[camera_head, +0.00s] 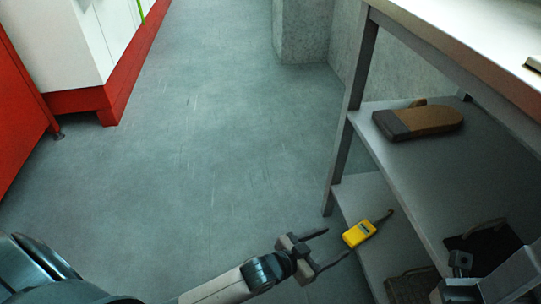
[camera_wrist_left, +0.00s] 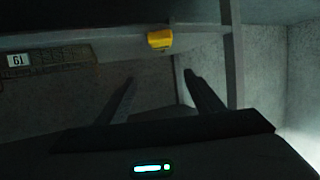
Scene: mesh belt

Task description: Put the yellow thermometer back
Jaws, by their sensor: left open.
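The yellow thermometer (camera_head: 359,233) lies near the left end of the lower shelf (camera_head: 352,192), with a dark thin part sticking out at its upper right. In the left wrist view its yellow body (camera_wrist_left: 160,39) shows ahead, beyond the fingertips and between them across the picture. My left gripper (camera_head: 337,243) is open and empty, just left of the thermometer. Its two dark fingers (camera_wrist_left: 160,77) stand apart in the left wrist view. Grey parts at the lower right of the head view look like my right arm's end; no fingers can be made out there.
The rack's post (camera_head: 352,120) stands close to the left gripper. A brown and dark mitt (camera_head: 418,121) lies on the middle shelf (camera_head: 400,160). Woven and dark items, one a basket (camera_head: 408,287), sit at lower right. Open floor (camera_head: 190,170) lies left of the rack, before red-based cabinets (camera_head: 85,100).

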